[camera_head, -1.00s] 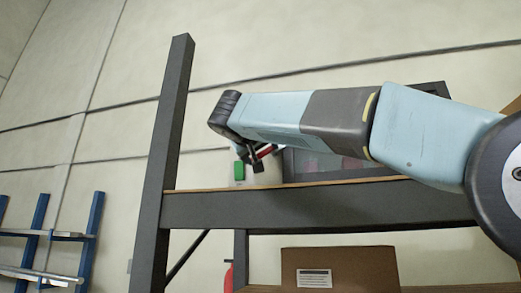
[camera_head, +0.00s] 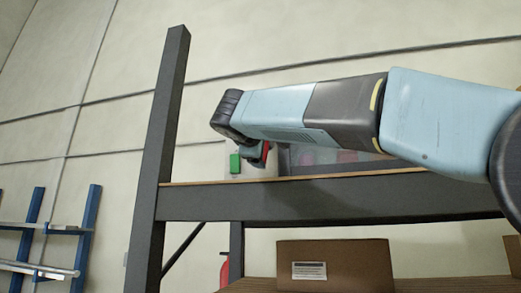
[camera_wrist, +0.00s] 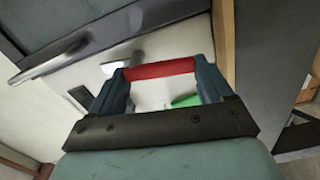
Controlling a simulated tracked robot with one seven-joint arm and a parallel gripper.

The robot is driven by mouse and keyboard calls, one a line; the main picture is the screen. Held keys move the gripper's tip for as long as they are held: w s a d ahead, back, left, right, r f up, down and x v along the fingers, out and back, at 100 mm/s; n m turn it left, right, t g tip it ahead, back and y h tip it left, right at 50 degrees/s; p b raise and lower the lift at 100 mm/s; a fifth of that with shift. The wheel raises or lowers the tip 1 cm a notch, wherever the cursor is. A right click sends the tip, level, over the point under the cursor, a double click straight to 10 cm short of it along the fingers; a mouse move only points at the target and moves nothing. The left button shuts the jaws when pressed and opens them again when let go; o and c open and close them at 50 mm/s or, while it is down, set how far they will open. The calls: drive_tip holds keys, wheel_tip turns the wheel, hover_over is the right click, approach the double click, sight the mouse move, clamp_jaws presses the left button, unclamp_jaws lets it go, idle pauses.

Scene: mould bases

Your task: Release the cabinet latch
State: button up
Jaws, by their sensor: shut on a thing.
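In the wrist view, my gripper (camera_wrist: 161,76) has its two dark blue fingers at the two ends of a red bar (camera_wrist: 158,69) and is shut on it. I cannot tell whether this bar is the latch itself. A pale panel (camera_wrist: 55,97) lies behind, with a dark door and long grey handle (camera_wrist: 50,60) at upper left. In the head view, my gripper (camera_head: 257,155) is mostly hidden behind the wrist, close to the green block (camera_head: 235,163).
A dark rack post (camera_head: 160,140) and a shelf beam (camera_head: 310,202) stand in front of the gripper's area. A cardboard box (camera_head: 355,267) sits on the lower shelf. A blue rack (camera_head: 84,225) stands at far left. A dark upright also runs close right in the wrist view.

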drive_tip(key=shift+d+f+n, duration=0.1)
drive_tip(key=shift+f+n, duration=0.15)
drive_tip(key=shift+n, duration=0.65)
drive_tip(key=shift+f, duration=0.1)
drive_tip(key=o, duration=1)
drive_tip(key=shift+c, duration=0.2)
drive_tip(key=shift+s, duration=0.15)
drive_tip(key=v, duration=1.3)
drive_tip(key=shift+s, duration=0.3)
